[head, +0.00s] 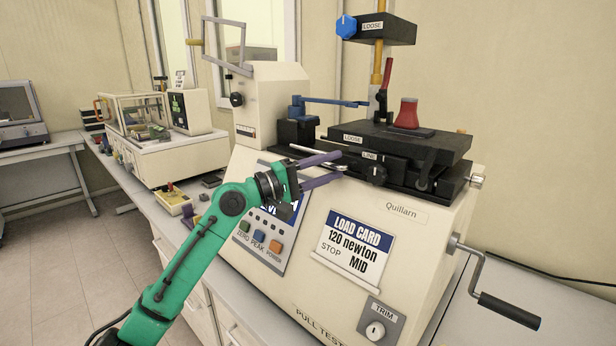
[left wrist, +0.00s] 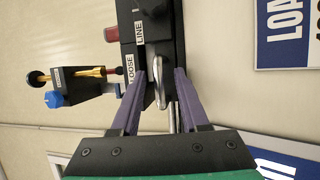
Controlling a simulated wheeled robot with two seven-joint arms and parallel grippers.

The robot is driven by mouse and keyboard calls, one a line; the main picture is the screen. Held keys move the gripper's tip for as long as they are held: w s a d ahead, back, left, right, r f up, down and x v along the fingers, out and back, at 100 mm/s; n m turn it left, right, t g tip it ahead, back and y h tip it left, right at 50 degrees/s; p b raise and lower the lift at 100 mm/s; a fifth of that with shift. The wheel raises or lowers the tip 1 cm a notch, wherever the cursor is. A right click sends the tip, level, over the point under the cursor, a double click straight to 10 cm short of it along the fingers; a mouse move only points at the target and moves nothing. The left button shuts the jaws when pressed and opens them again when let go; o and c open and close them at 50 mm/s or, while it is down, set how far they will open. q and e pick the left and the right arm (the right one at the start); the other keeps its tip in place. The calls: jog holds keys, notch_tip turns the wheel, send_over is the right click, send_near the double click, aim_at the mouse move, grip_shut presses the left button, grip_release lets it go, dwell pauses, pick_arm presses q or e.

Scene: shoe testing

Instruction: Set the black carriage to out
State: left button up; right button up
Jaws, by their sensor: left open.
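A black carriage block (head: 425,142) with LOOSE and LINE labels sits on top of the cream pull tester. It also shows in the left wrist view (left wrist: 150,45). Which part is marked in or out cannot be read. My left gripper (head: 341,164), with purple fingers, is open at the left front of the carriage, below the LINE label. In the left wrist view my open fingers (left wrist: 158,76) stand on either side of a silver handle (left wrist: 158,92) near the carriage front, with gaps visible. The handle is partly hidden by the fingers in the head view. My right gripper is not in view.
A red clamp piece (head: 407,113) stands on the block, below an upper black head with a blue knob (head: 346,27). A blue lever (head: 335,101) lies left of it. A crank (head: 510,310) juts out at right. A load card (head: 352,245) is on the front.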

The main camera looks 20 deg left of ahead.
pick_arm(q)
jog(key=b+v, duration=0.7)
jog(key=v, duration=0.6)
jog(key=shift+s, duration=0.3)
jog(key=shift+a+f, duration=0.15)
